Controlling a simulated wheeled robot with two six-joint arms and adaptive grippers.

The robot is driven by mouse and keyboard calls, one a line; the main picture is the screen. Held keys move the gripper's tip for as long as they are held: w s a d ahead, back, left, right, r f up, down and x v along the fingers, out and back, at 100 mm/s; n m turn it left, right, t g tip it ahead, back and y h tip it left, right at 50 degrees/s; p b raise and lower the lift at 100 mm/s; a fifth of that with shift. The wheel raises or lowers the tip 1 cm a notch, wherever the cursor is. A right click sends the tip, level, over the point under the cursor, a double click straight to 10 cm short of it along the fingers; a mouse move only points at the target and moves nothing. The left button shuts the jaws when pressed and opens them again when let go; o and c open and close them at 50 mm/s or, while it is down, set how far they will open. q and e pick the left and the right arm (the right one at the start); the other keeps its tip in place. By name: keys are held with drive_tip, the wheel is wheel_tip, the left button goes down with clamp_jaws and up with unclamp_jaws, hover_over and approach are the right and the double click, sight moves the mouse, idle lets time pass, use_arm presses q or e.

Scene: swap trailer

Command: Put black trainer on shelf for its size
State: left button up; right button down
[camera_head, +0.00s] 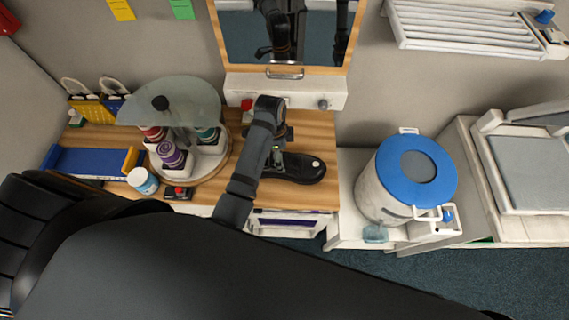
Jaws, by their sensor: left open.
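A black trainer (303,170) lies on the wooden counter (315,128), right of the middle, with its rounded end to the right. My left gripper (277,155) hangs over the left end of the trainer and hides part of it. It is open; I cannot tell whether its fingers touch the trainer. My left arm's dark links cover much of the lower picture. No size label on the trainer can be read. I cannot make out a shelf marked by size. My right gripper is not in view.
A white jar (143,180) and a blue tray (92,161) lie further left. A mirror (290,35) rises behind. A blue-lidded drum (385,195) stands right; a slatted rack (470,27) hangs above.

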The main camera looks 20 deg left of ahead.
sight(285, 161)
use_arm(q)
drive_tip(key=shift+f+p, duration=0.3)
drive_tip(key=shift+p, duration=0.05)
drive_tip(key=f, duration=0.2)
drive_tip(key=f+p, duration=0.1)
drive_tip(key=f, duration=0.1)
drive_tip(key=shift+d, duration=0.4)
drive_tip(key=shift+w+f, duration=0.1)
drive_tip(key=shift+f, duration=0.2)
drive_tip(key=c, duration=1.8)
drive_tip(key=shift+c, duration=0.8)
drive_tip(key=shift+w+r, duration=0.1)
